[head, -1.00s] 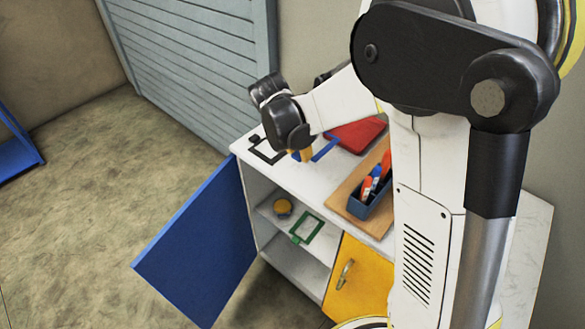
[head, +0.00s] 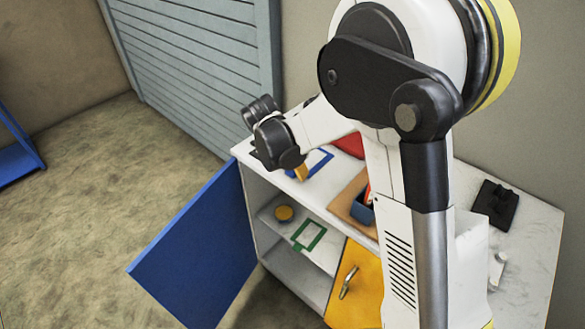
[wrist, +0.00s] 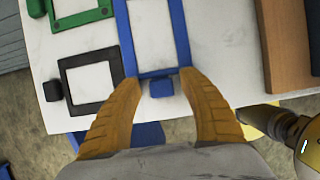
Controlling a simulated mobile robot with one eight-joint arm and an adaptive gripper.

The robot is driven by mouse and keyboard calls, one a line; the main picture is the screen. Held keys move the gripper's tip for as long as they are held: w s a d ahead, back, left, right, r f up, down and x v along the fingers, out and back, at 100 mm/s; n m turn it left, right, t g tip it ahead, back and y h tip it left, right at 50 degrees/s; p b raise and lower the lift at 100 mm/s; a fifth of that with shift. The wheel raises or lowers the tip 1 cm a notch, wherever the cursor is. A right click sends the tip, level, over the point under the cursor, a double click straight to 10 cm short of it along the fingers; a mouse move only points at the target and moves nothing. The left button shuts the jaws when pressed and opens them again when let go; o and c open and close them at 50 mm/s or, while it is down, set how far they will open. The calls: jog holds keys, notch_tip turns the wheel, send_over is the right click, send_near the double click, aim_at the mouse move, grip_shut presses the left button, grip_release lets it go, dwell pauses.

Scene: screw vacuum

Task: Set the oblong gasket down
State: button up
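A blue oblong frame (head: 319,162), which looks like the oblong gasket, lies on the white countertop (head: 283,182). In the wrist view the blue frame (wrist: 184,40) runs out of the top of the picture, and a small blue tab (wrist: 160,88) shows at its near end. My gripper (wrist: 160,88) is open, with its two orange fingers apart on either side of that tab. No clear contact with the frame shows. In the head view my gripper (head: 300,173) is at the counter's front left, and the black wrist hides part of the counter.
A black frame (wrist: 112,65) and a green frame (wrist: 83,20) lie left of the blue one. Right are a wooden board (wrist: 285,45), a blue bin (head: 363,212) and a red item (head: 348,144). The blue door (head: 195,245) stands open; a green frame (head: 309,235) is on the shelf.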

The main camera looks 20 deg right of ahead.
jog(key=shift+r, duration=0.1)
jog(key=p+v, duration=0.4)
jog(key=v, duration=0.8)
jog(key=s+d+r+m+t+y, duration=0.1)
jog(key=s+d+r+m+t, duration=0.1)
jog(key=s+m, duration=0.8)
jog(key=s+d+r+m+t+y, duration=0.2)
jog(key=s+d+r+m, duration=0.2)
jog(key=s+m, duration=0.6)
jog(key=r+m, duration=0.1)
jog(key=m, duration=0.3)
jog(key=shift+s+d+r+m+t+y, duration=0.25)
jog(key=shift+r+m+t+y, duration=0.05)
jog(key=shift+r+m+t, duration=0.1)
